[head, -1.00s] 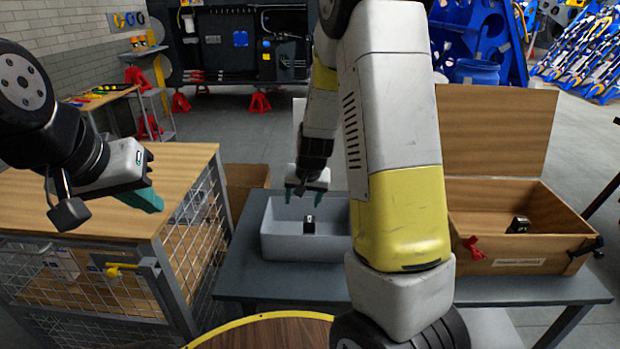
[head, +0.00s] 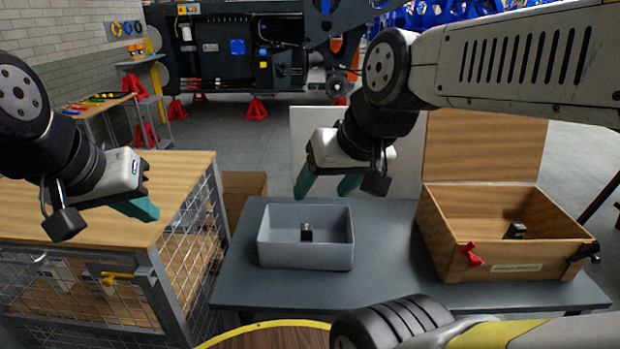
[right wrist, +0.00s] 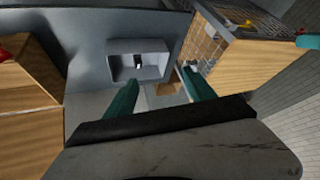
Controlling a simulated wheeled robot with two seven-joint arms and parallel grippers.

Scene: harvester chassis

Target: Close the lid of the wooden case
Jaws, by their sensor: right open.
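The wooden case (head: 450,250) stands on the right part of the dark table in the head view. Its lid (head: 485,145) is raised, standing upright at the back edge. A small dark item (head: 515,230) lies inside the case. The right wrist view shows part of the wood case (right wrist: 32,85) at the left edge. My right gripper (head: 325,190) is open and empty, left of the case and above the back of the table. Its fingers also show in the right wrist view (right wrist: 160,92). My left gripper (head: 142,208) hangs over the wooden bench; its fingers overlap.
A grey bin (head: 305,252) with a small dark item (head: 306,233) sits on the table (head: 385,270), left of the case. A mesh-sided bench (head: 100,230) stands at left.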

